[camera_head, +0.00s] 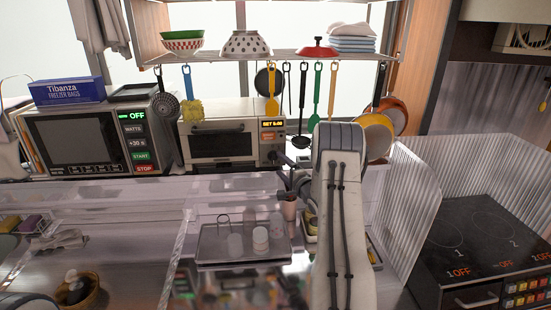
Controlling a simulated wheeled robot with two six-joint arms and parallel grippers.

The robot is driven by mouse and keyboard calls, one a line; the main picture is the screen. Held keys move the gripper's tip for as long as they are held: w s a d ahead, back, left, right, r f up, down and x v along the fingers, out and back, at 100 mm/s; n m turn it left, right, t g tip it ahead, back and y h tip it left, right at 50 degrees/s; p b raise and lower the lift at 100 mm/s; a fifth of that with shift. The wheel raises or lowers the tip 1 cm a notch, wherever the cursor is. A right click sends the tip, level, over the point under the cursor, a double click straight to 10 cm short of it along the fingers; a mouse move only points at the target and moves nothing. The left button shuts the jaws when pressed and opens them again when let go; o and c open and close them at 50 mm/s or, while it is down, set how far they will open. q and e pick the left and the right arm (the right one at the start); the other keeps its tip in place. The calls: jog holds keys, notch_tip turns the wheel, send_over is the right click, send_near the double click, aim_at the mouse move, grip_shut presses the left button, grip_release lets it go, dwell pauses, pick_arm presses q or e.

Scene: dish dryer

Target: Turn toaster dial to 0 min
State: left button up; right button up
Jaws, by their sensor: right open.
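The toaster (221,143) is a pale box oven with a dark glass door, standing on the counter at the back. Its small display (273,123) seems to read SET 5:00. A round dial (272,155) seems to sit low on its right panel; its pointer is too small to read. My right arm rises in front, just right of the toaster. My right gripper (291,179) shows only partly as dark parts beside the arm, below and right of the dial; it is open and seems apart from the dial. My left gripper is out of view.
A microwave (92,139) stands left of the toaster. Utensils and pans hang from the shelf (265,54) above. A tray (243,243) and a cup (288,207) are in front. A clear ribbed panel (411,195) and cooktop (480,230) are at right.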

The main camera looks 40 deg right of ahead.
aim_at(275, 160)
jog(key=shift+w+d+p, duration=0.2)
jog(key=shift+w+p, duration=0.1)
jog(key=shift+w, duration=0.9)
jog(key=shift+w+d+p, duration=0.15)
jog(key=shift+w+p, duration=0.1)
jog(key=shift+w, duration=0.9)
grip_shut()
